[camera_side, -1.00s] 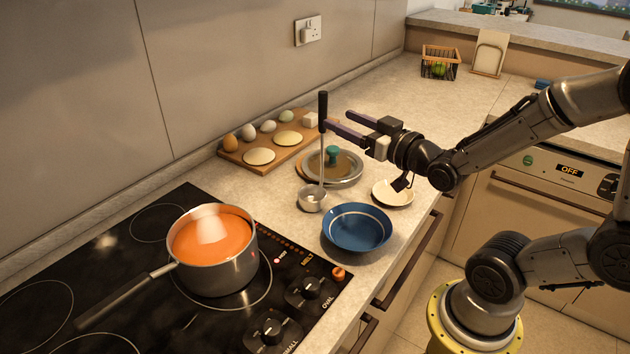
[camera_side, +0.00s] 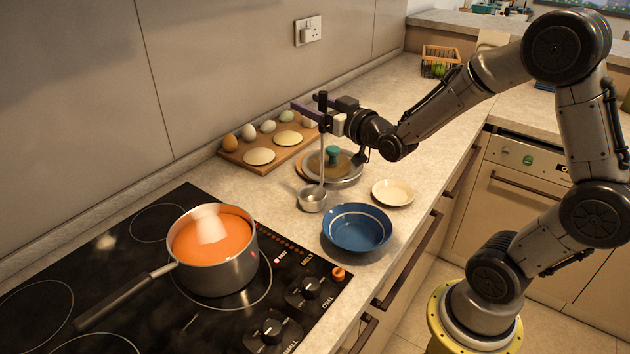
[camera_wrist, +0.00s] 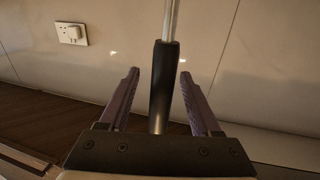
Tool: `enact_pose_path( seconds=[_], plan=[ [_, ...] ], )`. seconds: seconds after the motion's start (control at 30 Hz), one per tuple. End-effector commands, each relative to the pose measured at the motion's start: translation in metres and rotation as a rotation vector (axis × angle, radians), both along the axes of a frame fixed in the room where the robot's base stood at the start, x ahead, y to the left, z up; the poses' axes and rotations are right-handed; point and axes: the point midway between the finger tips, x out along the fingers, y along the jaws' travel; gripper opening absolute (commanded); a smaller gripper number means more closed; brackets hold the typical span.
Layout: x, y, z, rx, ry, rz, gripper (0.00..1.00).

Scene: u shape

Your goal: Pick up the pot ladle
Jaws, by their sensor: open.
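The pot ladle (camera_side: 313,197) stands upright on the counter, its metal bowl down and its black handle up, between the blue bowl and the egg board. My gripper (camera_side: 307,107) is open at the height of the black handle. In the wrist view the handle (camera_wrist: 163,85) lies between the two spread fingers of my gripper (camera_wrist: 160,92), with a visible gap on each side. In the side view my gripper partly covers the handle.
A pot of orange soup (camera_side: 212,250) sits on the black stove (camera_side: 130,300). A blue bowl (camera_side: 357,228), a small cream plate (camera_side: 393,193) and a lid with a teal knob (camera_side: 333,155) are close by. An egg board (camera_side: 268,148) lies behind, near the wall.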

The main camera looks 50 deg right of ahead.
Motion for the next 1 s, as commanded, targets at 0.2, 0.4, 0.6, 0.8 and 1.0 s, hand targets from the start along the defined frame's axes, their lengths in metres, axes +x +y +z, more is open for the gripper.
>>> enact_pose_path(
  seconds=[0.2, 0.4, 0.6, 0.8, 1.0],
  plan=[
    [-0.0003, 0.0002, 0.0001, 0.000, 0.000, 0.000, 0.54],
    [-0.0005, 0.0002, 0.0001, 0.000, 0.000, 0.000, 0.18],
    [-0.0006, 0.0002, 0.0001, 0.000, 0.000, 0.000, 0.00],
    [-0.0006, 0.0002, 0.0000, 0.000, 0.000, 0.000, 0.00],
    [-0.0006, 0.0002, 0.0000, 0.000, 0.000, 0.000, 0.00]
  ],
)
